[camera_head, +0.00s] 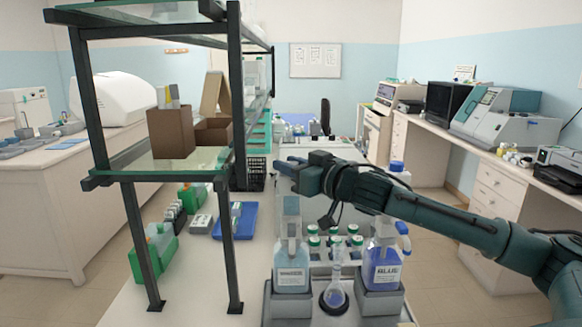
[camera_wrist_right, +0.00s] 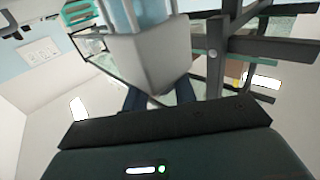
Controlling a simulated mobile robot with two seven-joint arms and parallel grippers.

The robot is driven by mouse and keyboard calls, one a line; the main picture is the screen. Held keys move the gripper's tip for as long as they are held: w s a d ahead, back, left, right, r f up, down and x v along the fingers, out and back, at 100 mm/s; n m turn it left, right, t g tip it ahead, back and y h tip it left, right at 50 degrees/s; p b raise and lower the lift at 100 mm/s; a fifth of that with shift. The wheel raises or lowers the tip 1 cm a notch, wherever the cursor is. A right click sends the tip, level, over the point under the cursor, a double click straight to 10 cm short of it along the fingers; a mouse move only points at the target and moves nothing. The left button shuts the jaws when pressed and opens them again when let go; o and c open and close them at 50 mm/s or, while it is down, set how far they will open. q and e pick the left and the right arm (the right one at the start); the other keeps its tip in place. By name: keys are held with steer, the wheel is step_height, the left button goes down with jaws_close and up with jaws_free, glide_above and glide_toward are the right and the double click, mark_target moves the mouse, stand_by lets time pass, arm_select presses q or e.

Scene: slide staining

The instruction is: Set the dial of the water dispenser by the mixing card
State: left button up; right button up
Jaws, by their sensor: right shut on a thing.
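The water dispenser (camera_head: 292,250) is a pale blue bottle with a white label and a light upper part, in a grey stand at the front middle of the bench. My right gripper (camera_head: 287,166) reaches in from the right to the dispenser's top and is shut on it. In the right wrist view the two dark fingers (camera_wrist_right: 160,98) close on a light grey block (camera_wrist_right: 150,58) with a clear bluish cylinder above. The dial's setting cannot be read. No card can be told for sure as the mixing card. My left gripper is not in view.
A blue-liquid bottle (camera_head: 384,265) in its own stand and a small flask (camera_head: 335,290) stand close to the right. Several green-capped jars (camera_head: 335,240) are behind. A dark-framed shelf (camera_head: 233,245) rises at left. A sheet-covered board (camera_head: 315,60) hangs on the far wall.

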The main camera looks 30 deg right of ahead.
steer(key=shift+f+m+h+b, duration=0.25)
steer(key=shift+m+h+b, duration=0.15)
steer(key=shift+h+b, duration=0.25)
steer(key=shift+a+m+h+b, duration=0.15)
steer(key=shift+m+h+b, duration=0.65)
steer(key=shift+h, duration=0.25)
steer(key=m+h, duration=0.1)
steer(key=h, duration=0.1)
steer(key=m+h, duration=0.2)
steer(key=h, duration=0.1)
steer(key=shift+r+b, duration=0.2)
steer(key=shift+b, duration=0.2)
steer(key=m+g+h, duration=0.1)
steer(key=m+h, duration=0.1)
steer(key=h, duration=0.1)
steer(key=shift+g+h, duration=0.3)
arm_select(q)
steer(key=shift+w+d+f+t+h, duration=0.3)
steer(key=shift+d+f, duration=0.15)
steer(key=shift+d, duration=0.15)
arm_select(e)
steer(key=shift+m+h, duration=0.4)
steer(key=shift+m, duration=0.1)
steer(key=shift+g+h, duration=0.3)
steer(key=shift+g, duration=0.1)
steer(key=shift+d, duration=0.2)
steer(key=o, duration=1)
